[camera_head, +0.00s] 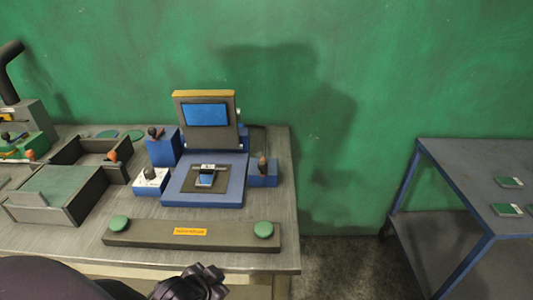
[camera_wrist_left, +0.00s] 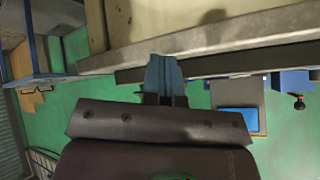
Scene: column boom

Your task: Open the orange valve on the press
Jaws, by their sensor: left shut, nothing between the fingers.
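The press is a blue base (camera_head: 217,192) with a tilted grey panel and blue screen (camera_head: 206,114) behind it. A small lever with a brownish-orange handle (camera_head: 262,163) stands upright on a blue block (camera_head: 263,180) right of the base. Another lever, dark with a reddish part (camera_head: 153,132), is on a taller blue box at the left. I cannot tell for sure which is the orange valve. My left gripper (camera_head: 212,277) is in front of the table's front edge, apart from the press. In the left wrist view its fingers (camera_wrist_left: 163,75) are shut and empty.
A grey bar (camera_head: 150,234) with two green buttons lies along the table front. A separate blue-framed table (camera_head: 470,160) is at the right, with a floor gap between.

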